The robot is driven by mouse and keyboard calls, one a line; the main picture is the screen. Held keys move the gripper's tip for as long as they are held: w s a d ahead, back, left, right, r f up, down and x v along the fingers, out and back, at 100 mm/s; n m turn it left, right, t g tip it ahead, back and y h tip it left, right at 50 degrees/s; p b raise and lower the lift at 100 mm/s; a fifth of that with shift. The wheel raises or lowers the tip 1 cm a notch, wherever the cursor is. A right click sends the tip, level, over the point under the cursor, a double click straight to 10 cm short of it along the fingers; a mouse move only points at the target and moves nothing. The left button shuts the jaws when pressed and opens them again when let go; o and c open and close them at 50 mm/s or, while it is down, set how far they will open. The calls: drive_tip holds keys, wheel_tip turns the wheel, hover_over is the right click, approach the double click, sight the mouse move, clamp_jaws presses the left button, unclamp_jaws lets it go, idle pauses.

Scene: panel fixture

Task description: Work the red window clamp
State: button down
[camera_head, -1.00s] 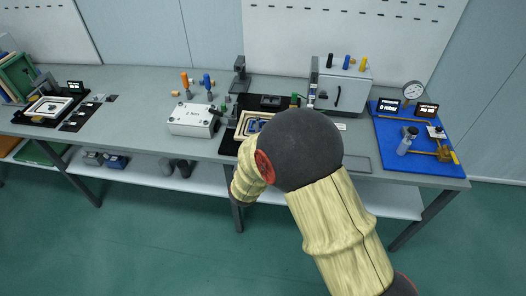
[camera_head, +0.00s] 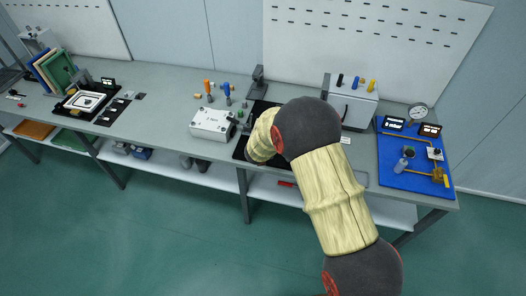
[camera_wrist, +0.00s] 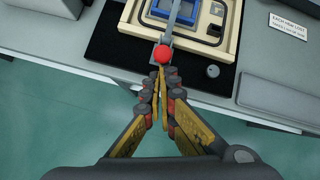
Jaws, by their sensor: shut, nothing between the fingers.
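The red ball knob (camera_wrist: 163,54) of the window clamp shows in the wrist view, at the near end of a grey metal lever (camera_wrist: 174,18). The lever reaches over a cream panel frame (camera_wrist: 222,48) with a blue inner piece (camera_wrist: 160,8), on a black mat (camera_wrist: 108,45). My gripper (camera_wrist: 162,72) is shut and empty. Its fingertips are just below the red knob in the picture; I cannot tell whether they touch it. In the head view my arm hides the gripper, the knob and most of the fixture.
A grey slab (camera_wrist: 270,95) lies farther right. In the head view, a white box (camera_head: 212,123) stands left of my arm, a grey cabinet (camera_head: 352,102) behind it, and a blue board (camera_head: 400,176) to the right.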

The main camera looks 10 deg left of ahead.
drive_tip(key=shift+w+d+r+p, duration=0.1)
drive_tip(key=shift+w+r+p, duration=0.7)
drive_tip(key=shift+p, duration=0.7)
drive_tip(key=shift+w+r+p, duration=0.45)
drive_tip(key=shift+w+p, duration=0.55)
drive_tip(key=shift+p, duration=0.45)
drive_tip(key=shift+w+r, duration=0.1)
drive_tip(key=shift+r, duration=0.05)
